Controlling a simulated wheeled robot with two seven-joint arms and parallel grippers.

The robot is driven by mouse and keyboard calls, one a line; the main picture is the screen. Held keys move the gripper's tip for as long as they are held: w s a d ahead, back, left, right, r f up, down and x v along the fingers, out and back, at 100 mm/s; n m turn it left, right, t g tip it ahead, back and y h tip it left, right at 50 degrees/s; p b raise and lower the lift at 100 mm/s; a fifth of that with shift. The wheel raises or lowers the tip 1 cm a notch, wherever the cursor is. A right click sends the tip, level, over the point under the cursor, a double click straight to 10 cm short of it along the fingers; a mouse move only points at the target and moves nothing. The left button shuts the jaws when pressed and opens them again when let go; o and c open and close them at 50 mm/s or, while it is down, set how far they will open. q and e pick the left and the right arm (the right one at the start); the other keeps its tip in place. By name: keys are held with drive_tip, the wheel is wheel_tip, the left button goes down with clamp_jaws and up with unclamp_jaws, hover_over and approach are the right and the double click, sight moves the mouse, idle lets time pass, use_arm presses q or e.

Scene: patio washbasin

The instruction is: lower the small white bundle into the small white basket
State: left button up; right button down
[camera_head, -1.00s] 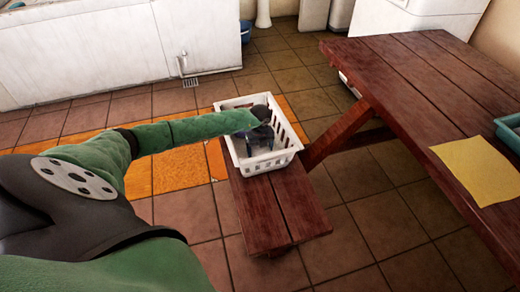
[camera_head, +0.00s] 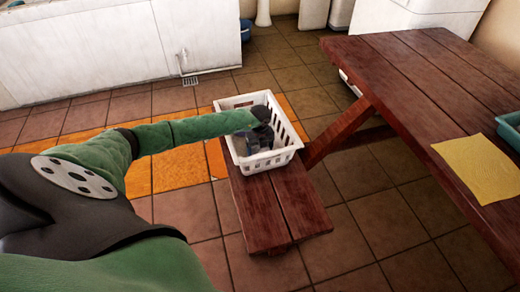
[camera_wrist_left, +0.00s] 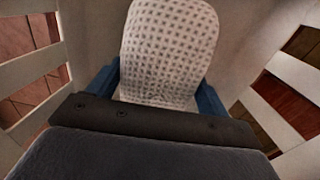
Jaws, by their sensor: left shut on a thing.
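The small white basket (camera_head: 276,162) with slatted sides stands on the dark red bench. My left gripper (camera_head: 258,138) is down inside it, within its walls. In the left wrist view the white bundle (camera_wrist_left: 168,45), a rounded waffle-textured cloth, sits between the blue fingers, and the gripper is shut on it. The basket's pale walls (camera_wrist_left: 255,35) show on both sides of the bundle. The bundle is hidden by my gripper in the head view. I cannot tell whether it touches the basket floor. My right gripper is not in view.
The bench (camera_head: 285,205) is bare in front of the basket. A dark red table (camera_head: 425,85) stands to the right, with a yellow cloth (camera_head: 478,168) and a teal tray (camera_head: 509,128) on it. A table leg (camera_head: 338,130) slants close to the basket's right side.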

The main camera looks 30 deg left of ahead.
use_arm(q)
drive_tip(key=shift+f, duration=0.5)
idle(0.4)
drive_tip(key=o, duration=1.1)
drive_tip(key=shift+c, duration=0.2)
drive_tip(key=shift+r+b, duration=0.45)
drive_tip(key=shift+r, duration=3.5)
